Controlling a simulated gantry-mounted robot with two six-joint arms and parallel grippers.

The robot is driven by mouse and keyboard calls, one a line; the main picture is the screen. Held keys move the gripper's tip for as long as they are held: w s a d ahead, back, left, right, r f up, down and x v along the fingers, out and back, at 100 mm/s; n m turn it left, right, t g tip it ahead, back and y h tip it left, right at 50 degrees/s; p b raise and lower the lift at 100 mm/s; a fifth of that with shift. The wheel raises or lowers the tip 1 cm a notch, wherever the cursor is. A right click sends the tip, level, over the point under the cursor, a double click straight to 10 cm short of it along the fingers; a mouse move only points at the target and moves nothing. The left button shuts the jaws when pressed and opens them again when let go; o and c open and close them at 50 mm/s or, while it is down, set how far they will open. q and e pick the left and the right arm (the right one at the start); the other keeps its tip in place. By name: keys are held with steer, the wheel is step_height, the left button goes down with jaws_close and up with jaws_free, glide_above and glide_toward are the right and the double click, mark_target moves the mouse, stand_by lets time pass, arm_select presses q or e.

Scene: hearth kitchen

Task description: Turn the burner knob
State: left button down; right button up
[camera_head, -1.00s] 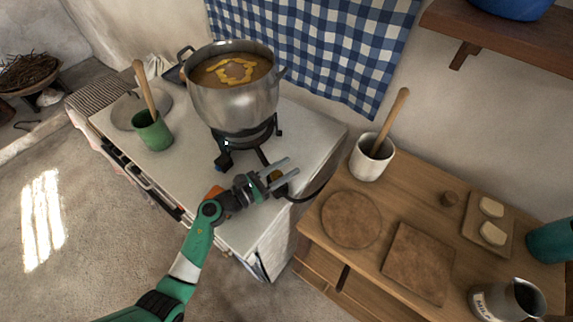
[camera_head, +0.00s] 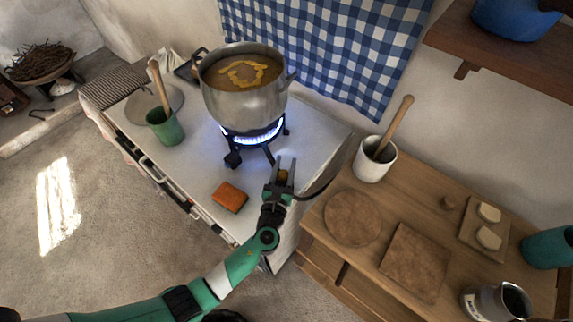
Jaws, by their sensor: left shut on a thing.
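The burner (camera_head: 233,160) is a black stand on the white counter, with a ring of blue flame (camera_head: 252,137) lit under the pot. The steel pot (camera_head: 247,103) stands on it, holding brownish liquid with yellow pieces. My left gripper (camera_head: 281,164) is right of and in front of the burner, its fingers pointing away toward the back. It is shut on a small brass-coloured burner knob (camera_head: 283,175), mostly hidden between the fingers. A black hose (camera_head: 318,188) runs from there to the right. My right gripper is not in view.
A green cup (camera_head: 167,128) with a wooden tool stands further left. A wooden table (camera_head: 330,245) at right holds a white crock (camera_head: 375,160), boards and a milk jug (camera_head: 497,302).

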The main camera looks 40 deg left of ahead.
arm_select(q)
steer(key=shift+a+f+n+y, duration=0.1)
steer(key=shift+n+y, duration=0.2)
steer(key=shift+y, duration=0.1)
steer(key=shift+c, duration=2.2)
jaws_free()
